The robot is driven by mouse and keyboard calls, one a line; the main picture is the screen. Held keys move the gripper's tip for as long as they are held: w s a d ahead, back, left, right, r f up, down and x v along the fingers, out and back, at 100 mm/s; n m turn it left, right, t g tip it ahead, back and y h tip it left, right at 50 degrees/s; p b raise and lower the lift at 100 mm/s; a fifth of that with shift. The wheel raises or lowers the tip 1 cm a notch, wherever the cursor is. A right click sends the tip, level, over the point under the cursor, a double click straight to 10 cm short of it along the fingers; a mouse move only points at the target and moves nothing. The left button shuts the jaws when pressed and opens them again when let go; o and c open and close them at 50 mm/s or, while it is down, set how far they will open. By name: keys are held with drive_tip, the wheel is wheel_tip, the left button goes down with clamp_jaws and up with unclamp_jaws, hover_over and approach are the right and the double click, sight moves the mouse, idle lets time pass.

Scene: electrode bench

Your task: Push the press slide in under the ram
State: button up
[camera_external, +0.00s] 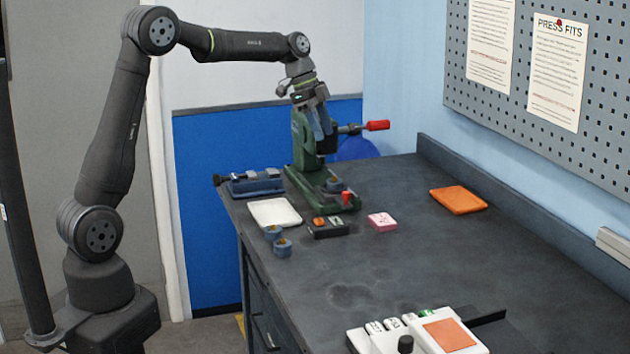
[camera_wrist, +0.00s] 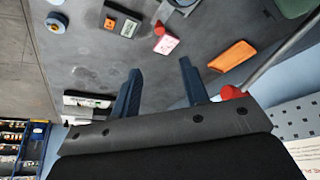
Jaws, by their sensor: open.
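The green arbor press (camera_external: 301,148) stands at the back of the bench, with its lever ending in a red handle (camera_external: 378,125). The press slide is at the front of its base, with a blue-grey cup (camera_external: 335,184) on it and a red knob (camera_external: 346,197) at its front end. The knob also shows at the top of the wrist view (camera_wrist: 159,28). My gripper (camera_external: 326,132) is open and empty, in front of the press column and above the slide; it hides part of the ram. In the wrist view its blue fingers (camera_wrist: 160,82) are spread apart, clear of the knob.
A red ball end (camera_wrist: 232,93) shows by the right finger. A black box (camera_external: 328,228), pink block (camera_external: 382,221), white tray (camera_external: 274,213), blue vise (camera_external: 256,184) and two blue cups (camera_external: 282,247) surround the press front. Mid-bench is clear.

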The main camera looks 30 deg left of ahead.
sight(345, 192)
drive_tip(key=x, duration=1.6)
drive_tip(key=shift+f, duration=0.1)
drive_tip(key=shift+a, duration=0.1)
clamp_jaws()
